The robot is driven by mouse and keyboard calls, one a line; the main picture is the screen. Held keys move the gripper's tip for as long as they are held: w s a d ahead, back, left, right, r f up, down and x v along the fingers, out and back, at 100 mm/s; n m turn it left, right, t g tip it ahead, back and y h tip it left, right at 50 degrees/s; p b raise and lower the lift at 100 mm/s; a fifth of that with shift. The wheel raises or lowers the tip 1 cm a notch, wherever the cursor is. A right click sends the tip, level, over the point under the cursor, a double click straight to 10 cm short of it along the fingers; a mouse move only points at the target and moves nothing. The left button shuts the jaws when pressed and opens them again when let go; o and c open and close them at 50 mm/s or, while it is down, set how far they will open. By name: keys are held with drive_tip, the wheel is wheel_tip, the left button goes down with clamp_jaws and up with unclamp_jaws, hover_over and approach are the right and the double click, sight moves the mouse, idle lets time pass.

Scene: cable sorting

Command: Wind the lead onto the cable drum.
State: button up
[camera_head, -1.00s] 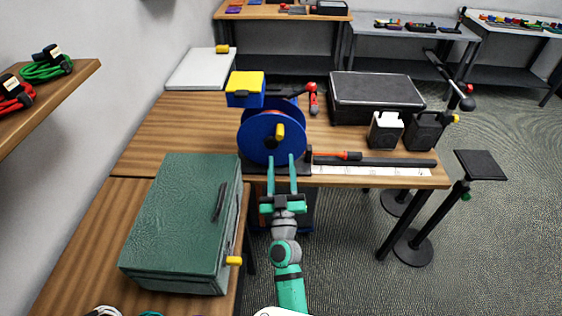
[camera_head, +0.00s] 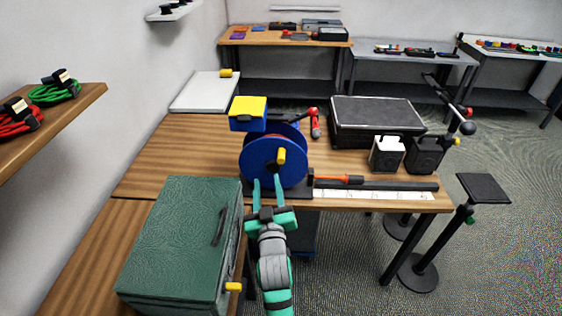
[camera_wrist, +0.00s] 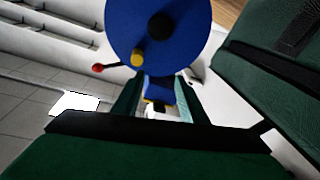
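The cable drum (camera_head: 262,168) is a blue reel standing upright at the front edge of the wooden bench, with a yellow crank knob (camera_head: 281,156) on its face. In the wrist view the drum's blue disc (camera_wrist: 175,40) fills the top middle, with the yellow knob (camera_wrist: 137,58) low on it. My gripper (camera_head: 267,184) is open, its two fingers pointing at the lower part of the disc; the wrist view shows a gap between the fingers (camera_wrist: 158,92). The knob is above the fingertips, not between them. A thin red-orange piece (camera_head: 340,179), perhaps the lead's end, lies right of the drum.
A green case (camera_head: 180,240) with a yellow knob stands close to the left of my arm. A yellow-and-blue block (camera_head: 248,114) is behind the drum. A black rail (camera_head: 385,186), a black case (camera_head: 375,115) and two small containers (camera_head: 386,153) occupy the bench's right side.

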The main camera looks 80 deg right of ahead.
sight(282, 161)
drive_tip(key=d+g, duration=0.1)
drive_tip(key=d, duration=0.2)
drive_tip(key=s+d+m+g, duration=0.1)
drive_tip(key=d, duration=0.3)
drive_tip(key=d+m+g, duration=0.1)
drive_tip(key=d, duration=0.2)
drive_tip(key=shift+s+d+r, duration=0.15)
drive_tip(key=shift+d+r, duration=0.15)
drive_tip(key=shift+r, duration=0.1)
drive_tip(key=shift+s, duration=0.1)
drive_tip(key=shift+d, duration=0.1)
clamp_jaws()
